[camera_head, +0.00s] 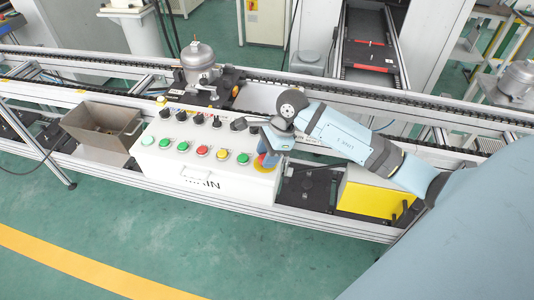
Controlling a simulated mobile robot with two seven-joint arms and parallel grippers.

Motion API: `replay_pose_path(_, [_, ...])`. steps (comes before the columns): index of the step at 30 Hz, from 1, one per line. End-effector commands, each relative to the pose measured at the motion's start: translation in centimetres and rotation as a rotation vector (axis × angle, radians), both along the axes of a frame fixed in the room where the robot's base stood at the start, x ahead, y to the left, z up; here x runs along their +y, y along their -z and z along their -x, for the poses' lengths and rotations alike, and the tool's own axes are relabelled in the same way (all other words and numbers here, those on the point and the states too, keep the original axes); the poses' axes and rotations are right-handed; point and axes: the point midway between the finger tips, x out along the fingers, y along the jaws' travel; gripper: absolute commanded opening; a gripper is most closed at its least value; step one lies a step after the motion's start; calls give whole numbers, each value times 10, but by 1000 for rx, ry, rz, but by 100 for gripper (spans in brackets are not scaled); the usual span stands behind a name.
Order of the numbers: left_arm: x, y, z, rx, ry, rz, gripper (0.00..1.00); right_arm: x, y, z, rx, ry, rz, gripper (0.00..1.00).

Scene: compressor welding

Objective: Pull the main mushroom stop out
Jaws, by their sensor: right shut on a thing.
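The white control box labelled MAIN (222,183) stands at the middle of the bench, its sloped top holding rows of buttons and knobs. The main mushroom stop (261,164) is at the right end of the box, on a yellow ring; only slivers of it show past my fingers. My right gripper (267,158) comes down on it from above, with its arm reaching in from the right. It is shut on the mushroom stop, and its fingers hide most of the head. How far the stop is out cannot be seen. My left gripper is not in view.
A brown metal bin (104,126) stands left of the box, and a yellow-fronted box (369,198) stands to its right, under my arm. A silver compressor (198,62) sits behind on the conveyor. Green, yellow and red buttons lie close left of my gripper.

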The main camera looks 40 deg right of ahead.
Motion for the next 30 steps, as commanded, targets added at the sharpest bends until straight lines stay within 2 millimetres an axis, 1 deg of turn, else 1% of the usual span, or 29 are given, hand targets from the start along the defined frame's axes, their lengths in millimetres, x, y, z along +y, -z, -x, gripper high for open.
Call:
replay_pose_path(8, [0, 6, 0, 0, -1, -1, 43, -1, -14, -1, -2, -1, 3, 0])
replay_pose_path(15, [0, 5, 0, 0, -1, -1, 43, 0, -16, -1, -3, 0, -1, 0])
replay_pose_path(16, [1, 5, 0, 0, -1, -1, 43, 0, -16, -1, -3, 0, -1, 46])
replay_pose_path(17, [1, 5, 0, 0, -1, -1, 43, 0, -16, -1, -3, 0, -1, 53])
replay_pose_path(18, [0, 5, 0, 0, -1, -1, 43, 0, -16, -1, -3, 0, -1, 62])
replay_pose_path(19, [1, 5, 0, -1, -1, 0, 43, 0, -16, -1, -3, 0, -1, 67])
replay_pose_path(27, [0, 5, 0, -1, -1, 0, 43, 0, -15, 0, 0, 0, -1, 67])
replay_pose_path(30, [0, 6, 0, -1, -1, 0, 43, -2, -19, 0, 0, -1, 0, 67])
